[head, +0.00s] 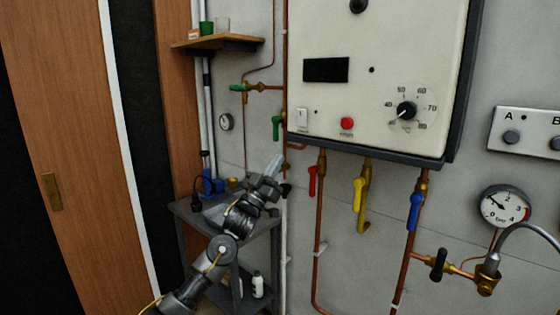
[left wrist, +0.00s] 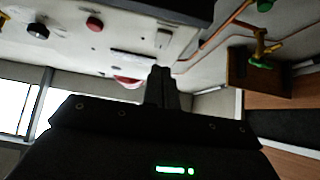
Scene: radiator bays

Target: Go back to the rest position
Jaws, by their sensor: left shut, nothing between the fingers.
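My left gripper (head: 273,164) is raised in front of the wall, below and left of the white boiler box (head: 380,70). It points up and to the right, with its fingers together and empty. In the left wrist view the closed fingers (left wrist: 160,85) stick out from the dark gripper body, with nothing between them. The arm comes up from the bottom of the head view, in front of the grey trolley (head: 190,208). My right gripper is not in view.
Red (head: 312,181), yellow (head: 358,194) and blue (head: 414,212) valve handles hang under the boiler on pipes. A pressure gauge (head: 505,205) is at the right. A wooden shelf (head: 220,43) is above the trolley. A wooden door (head: 75,150) stands at the left.

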